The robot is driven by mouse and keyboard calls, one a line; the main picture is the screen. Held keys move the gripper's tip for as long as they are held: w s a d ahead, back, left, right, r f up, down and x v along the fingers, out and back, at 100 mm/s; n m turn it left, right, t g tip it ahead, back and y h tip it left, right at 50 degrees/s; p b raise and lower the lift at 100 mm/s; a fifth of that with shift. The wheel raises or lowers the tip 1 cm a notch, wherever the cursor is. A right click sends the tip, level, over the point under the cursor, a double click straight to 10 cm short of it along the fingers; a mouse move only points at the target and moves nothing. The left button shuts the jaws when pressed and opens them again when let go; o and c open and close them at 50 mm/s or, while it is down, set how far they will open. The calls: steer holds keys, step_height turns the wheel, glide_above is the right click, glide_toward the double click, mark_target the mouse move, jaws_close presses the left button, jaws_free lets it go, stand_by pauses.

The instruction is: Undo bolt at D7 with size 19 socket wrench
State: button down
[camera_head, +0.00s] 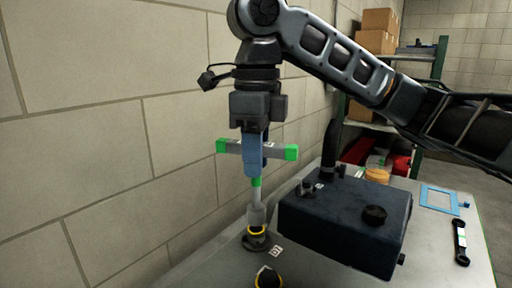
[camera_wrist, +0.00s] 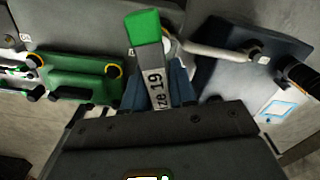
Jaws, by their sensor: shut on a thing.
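The socket wrench (camera_head: 236,148) is a grey T-handle tool with green ends, marked "ze 19" on its handle in the wrist view (camera_wrist: 157,88). My gripper (camera_head: 255,165) is shut on the handle with its blue fingers, which also show in the wrist view (camera_wrist: 158,92). The wrench shaft points down, nearly upright. Its grey socket (camera_head: 257,214) is at a yellow-ringed bolt place (camera_head: 257,232) on the grey surface. The bolt head there is hidden, so I cannot tell whether the socket is fully seated. A small label (camera_head: 276,251) beside it is too small to read.
Another yellow-ringed fitting (camera_head: 267,279) is in front. A wrench (camera_head: 461,242) and a blue frame (camera_head: 440,200) lie farther right. A block wall (camera_head: 100,150) rises at left. The wrist view shows a green part (camera_wrist: 80,75).

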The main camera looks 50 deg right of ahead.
steer(key=m+p, duration=0.1)
steer(key=m, duration=0.2)
steer(key=shift+r, duration=0.1)
steer(key=m, duration=0.7)
steer(key=shift+m, duration=0.3)
steer(key=m, duration=0.3)
steer(key=shift+m, duration=0.3)
steer(key=m, duration=0.3)
steer(key=shift+w+m, duration=0.1)
steer(key=shift+m, duration=0.3)
steer(key=m, duration=0.3)
steer(key=shift+m, duration=0.3)
steer(key=m, duration=0.6)
steer(key=shift+d+m, duration=0.1)
steer(key=shift+m, duration=0.3)
